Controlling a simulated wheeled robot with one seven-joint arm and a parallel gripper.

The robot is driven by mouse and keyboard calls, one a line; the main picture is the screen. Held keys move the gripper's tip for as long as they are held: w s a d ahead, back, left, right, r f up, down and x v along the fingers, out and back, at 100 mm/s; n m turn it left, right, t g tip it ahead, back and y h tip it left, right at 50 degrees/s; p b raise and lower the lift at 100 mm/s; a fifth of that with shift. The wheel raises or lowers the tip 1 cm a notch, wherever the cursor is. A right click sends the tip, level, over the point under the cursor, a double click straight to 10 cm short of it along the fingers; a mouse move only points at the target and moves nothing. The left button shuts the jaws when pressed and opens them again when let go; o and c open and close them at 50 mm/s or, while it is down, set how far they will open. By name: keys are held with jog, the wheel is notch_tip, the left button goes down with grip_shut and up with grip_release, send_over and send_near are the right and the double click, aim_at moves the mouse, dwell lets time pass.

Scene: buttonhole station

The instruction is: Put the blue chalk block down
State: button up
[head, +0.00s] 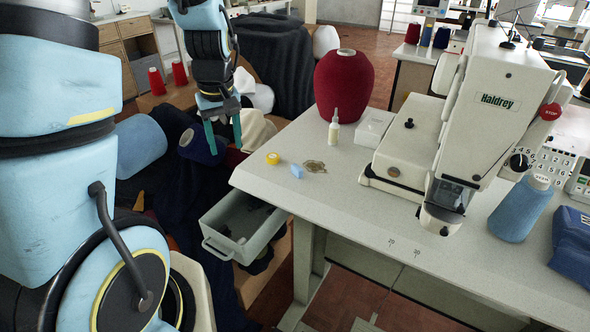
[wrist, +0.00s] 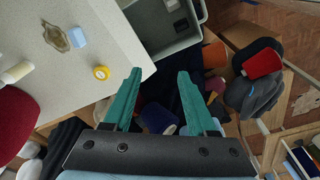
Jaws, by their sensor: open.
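The blue chalk block (head: 296,172) lies on the pale worktable (head: 350,204) near its left edge. It also shows in the wrist view (wrist: 78,37), at the upper left on the table. My gripper (head: 223,146) is open and empty, up and to the left of the block in the head view. In the wrist view its teal fingers (wrist: 158,88) stand wide apart with nothing between them, and the block is apart from them.
A yellow tape roll (head: 273,158) and a small brownish item (head: 315,166) lie beside the block. A glue bottle (head: 334,130), a red thread cone (head: 343,85) and the sewing machine (head: 480,110) stand farther back. A grey open drawer (head: 245,240) juts out below the table's left edge.

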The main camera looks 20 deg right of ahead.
jog(key=w+d+f+n, duration=0.1)
jog(key=d+f, duration=0.1)
jog(key=d, duration=0.9)
jog(key=n+t+y+p, duration=0.1)
jog(key=t, duration=0.1)
send_near(297, 167)
jog(key=p+x, duration=0.1)
jog(key=x, duration=0.2)
jog(key=shift+w+a+f, duration=0.1)
jog(key=shift+w+f, duration=0.15)
jog(key=shift+p+x, duration=1.2)
jog(key=shift+x, duration=1.4)
jog(key=shift+s, duration=0.15)
grip_shut()
